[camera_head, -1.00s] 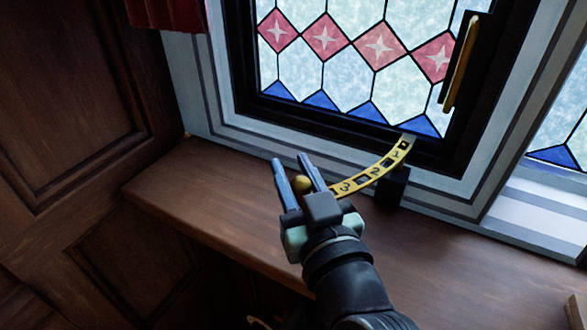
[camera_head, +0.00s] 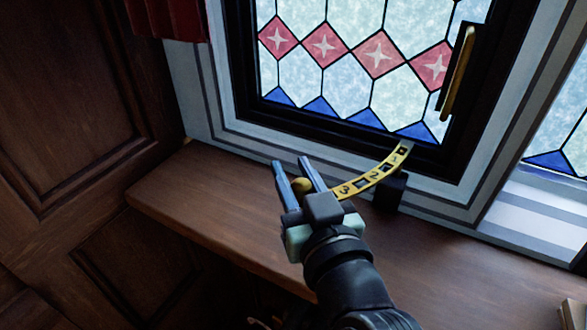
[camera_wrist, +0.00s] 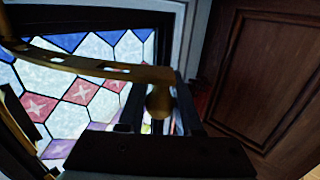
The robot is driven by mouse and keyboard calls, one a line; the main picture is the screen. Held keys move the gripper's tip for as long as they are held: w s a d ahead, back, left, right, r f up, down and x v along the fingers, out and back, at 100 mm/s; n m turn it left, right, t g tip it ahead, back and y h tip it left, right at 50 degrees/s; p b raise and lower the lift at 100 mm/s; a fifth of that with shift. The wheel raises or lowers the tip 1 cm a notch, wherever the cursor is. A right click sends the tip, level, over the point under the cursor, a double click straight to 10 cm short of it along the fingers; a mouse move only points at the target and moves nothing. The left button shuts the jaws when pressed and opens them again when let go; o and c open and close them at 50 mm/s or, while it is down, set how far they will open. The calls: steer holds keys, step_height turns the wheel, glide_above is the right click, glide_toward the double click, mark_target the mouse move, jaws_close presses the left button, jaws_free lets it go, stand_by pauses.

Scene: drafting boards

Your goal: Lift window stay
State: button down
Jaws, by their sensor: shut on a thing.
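The window stay (camera_head: 370,179) is a curved yellow bar with dark marks and numbers, running from the window's bottom edge to a round knob (camera_head: 302,186) at its near end. The knob sits between the fingers of my gripper (camera_head: 291,172), which is shut on it. In the wrist view the stay (camera_wrist: 75,62) crosses the upper left, and its knob (camera_wrist: 158,103) shows between my two dark fingers (camera_wrist: 158,92). A black bracket (camera_head: 392,190) sits under the stay at the window frame. I cannot tell whether the stay touches it.
The stained-glass window (camera_head: 345,85) has a dark sash and a brass handle (camera_head: 458,75) at its right. A wooden sill (camera_head: 225,195) lies below, mostly clear. Wood panelling (camera_head: 65,100) stands at the left, with a red curtain (camera_head: 165,18) above.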

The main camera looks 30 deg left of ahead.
step_height(320, 180, up, 8)
steer(key=w+m+g+h+p, duration=0.1)
steer(key=w+m+g+p, duration=0.1)
steer(key=p, duration=1)
steer(key=shift+w+f+m+g, duration=0.15)
steer(key=shift+w+m+g, duration=0.15)
steer(key=shift+w, duration=0.15)
steer(key=c, duration=0.6)
jaws_free()
